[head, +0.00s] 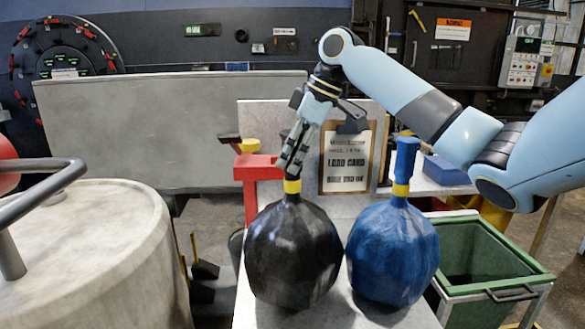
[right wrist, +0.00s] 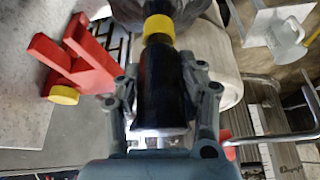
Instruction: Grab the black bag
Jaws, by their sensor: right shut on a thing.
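The black bag (head: 293,252) is a round, faceted sack with a yellow band at its neck, upright on the light table (head: 260,318). My right gripper (head: 290,168) comes down from above and is shut on the bag's neck, just above the yellow band. In the right wrist view the black neck (right wrist: 162,85) lies between the two fingers of the gripper (right wrist: 160,95), with the yellow band beyond them. The bag's body is mostly cut off there. My left gripper is not in view.
A blue bag (head: 393,252) stands close to the right of the black one. A green bin (head: 485,262) is at the right. A red stand (head: 258,172) and a framed card (head: 347,160) are behind. A large pale drum (head: 95,255) fills the left.

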